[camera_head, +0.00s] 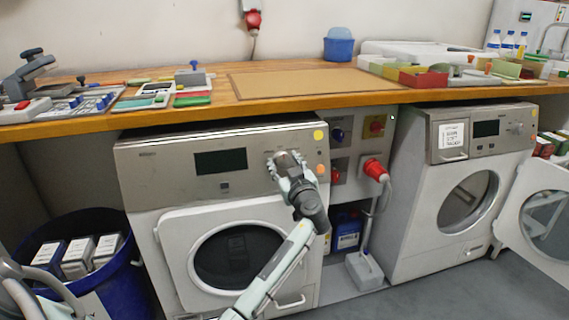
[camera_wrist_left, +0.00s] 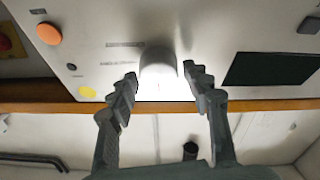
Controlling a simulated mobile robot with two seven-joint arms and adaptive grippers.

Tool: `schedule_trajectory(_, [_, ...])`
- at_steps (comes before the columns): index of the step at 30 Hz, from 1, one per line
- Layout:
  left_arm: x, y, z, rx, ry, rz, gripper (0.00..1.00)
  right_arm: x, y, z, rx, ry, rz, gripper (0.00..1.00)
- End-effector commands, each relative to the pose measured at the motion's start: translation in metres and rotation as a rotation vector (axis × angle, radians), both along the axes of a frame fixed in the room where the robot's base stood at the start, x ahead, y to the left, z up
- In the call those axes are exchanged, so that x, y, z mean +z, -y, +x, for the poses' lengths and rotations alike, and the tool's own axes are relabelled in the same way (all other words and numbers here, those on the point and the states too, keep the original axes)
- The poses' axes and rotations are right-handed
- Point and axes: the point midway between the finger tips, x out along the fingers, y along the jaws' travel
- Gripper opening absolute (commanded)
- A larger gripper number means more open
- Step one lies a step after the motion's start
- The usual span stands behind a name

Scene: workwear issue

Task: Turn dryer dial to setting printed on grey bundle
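The left machine, a white dryer (camera_head: 160,165) with a grey front panel and round door, stands under the counter. Its dial (camera_wrist_left: 158,62), a pale round knob, shows in the left wrist view; in the head view my gripper covers it. My left gripper (camera_head: 284,160) is at the panel, right of the dark display (camera_head: 220,161). In the left wrist view my left gripper (camera_wrist_left: 160,78) is open, with one finger on each side of the dial and gaps visible. I cannot make out a printed setting or identify a grey bundle.
A blue tub (camera_head: 120,275) with several pale packs stands at the left. A second machine (camera_head: 420,210) with an open door (camera_head: 545,215) is at the right. A red plug (camera_head: 374,170) sits between the machines. The wooden counter (camera_head: 250,106) overhangs the panel.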

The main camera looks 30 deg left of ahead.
Motion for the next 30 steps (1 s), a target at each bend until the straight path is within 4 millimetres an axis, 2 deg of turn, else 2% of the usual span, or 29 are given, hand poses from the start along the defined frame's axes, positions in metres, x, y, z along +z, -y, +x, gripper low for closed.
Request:
schedule_trajectory(1, [0.0,0.0,0.0,0.0,0.0,0.0,0.39,0.0,0.0,0.0,0.0,0.001,0.0,0.0])
schedule_trajectory(8, [0.0,0.0,0.0,0.0,-0.001,-0.001,0.11,0.001,-0.001,0.0,0.0,0.002,0.002,0.0])
schedule_trajectory(17, [0.0,0.0,-0.001,-0.01,-0.027,0.021,0.1,0.001,-0.002,0.0,0.0,0.003,0.005,0.0])
schedule_trajectory(23, [0.0,-0.001,-0.001,-0.042,-0.103,0.086,0.1,0.0,-0.002,0.001,0.001,0.007,0.006,0.0])
schedule_trajectory(26, [0.001,0.0,-0.001,-0.066,-0.158,0.133,0.1,-0.005,-0.001,-0.001,-0.001,-0.004,0.007,0.0])
schedule_trajectory(30, [0.002,-0.001,-0.002,-0.104,-0.253,0.213,0.1,-0.024,-0.003,0.0,0.002,-0.017,0.018,0.0])
